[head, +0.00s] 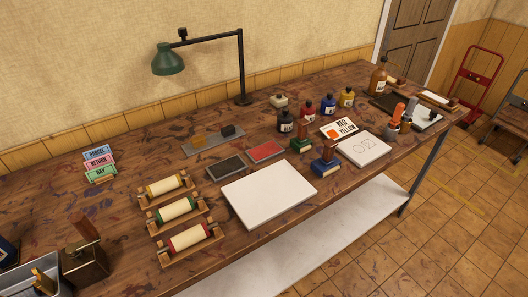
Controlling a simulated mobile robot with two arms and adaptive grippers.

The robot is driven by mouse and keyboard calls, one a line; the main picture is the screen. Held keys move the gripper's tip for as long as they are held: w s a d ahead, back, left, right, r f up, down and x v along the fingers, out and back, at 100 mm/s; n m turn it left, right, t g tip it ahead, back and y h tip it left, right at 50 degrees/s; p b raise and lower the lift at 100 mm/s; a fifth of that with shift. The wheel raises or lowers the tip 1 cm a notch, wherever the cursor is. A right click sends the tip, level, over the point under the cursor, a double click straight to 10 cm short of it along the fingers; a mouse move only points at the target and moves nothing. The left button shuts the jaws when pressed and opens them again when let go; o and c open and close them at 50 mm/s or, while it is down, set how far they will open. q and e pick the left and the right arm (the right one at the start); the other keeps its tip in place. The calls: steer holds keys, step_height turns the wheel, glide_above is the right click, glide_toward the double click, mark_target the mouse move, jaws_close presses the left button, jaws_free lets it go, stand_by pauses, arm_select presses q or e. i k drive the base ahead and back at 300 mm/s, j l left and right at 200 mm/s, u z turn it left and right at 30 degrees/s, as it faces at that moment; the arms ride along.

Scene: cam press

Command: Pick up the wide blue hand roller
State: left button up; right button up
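I cannot make out a wide blue hand roller for certain. Three cream rollers lie in wooden cradles at the front middle: one with yellow ends (166,186), one with green ends (175,209) and one with red ends (189,237). A blue block with a dark upright handle (325,165) stands right of the white board; it looks like a stamp. A dark blue object (8,251) is cut off at the left edge. Neither of my grippers is in view.
The wooden table (110,205) holds a white board (269,193), ink pads (266,151), several bottles (328,104) and a green lamp (168,60). A white shelf (300,255) lies below.

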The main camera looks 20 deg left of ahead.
mark_target(328, 164)
steer(key=i+l, duration=0.15)
steer(key=l, duration=0.15)
steer(key=i+l, duration=0.15)
steer(key=l, duration=0.15)
steer(key=i+l+u, duration=0.15)
steer(key=l+u, duration=0.2)
steer(key=i+l+u, duration=0.1)
steer(key=l+u, duration=0.25)
steer(key=l, duration=0.2)
steer(key=l+u, duration=0.35)
steer(key=i+l, duration=0.05)
steer(key=l, duration=0.05)
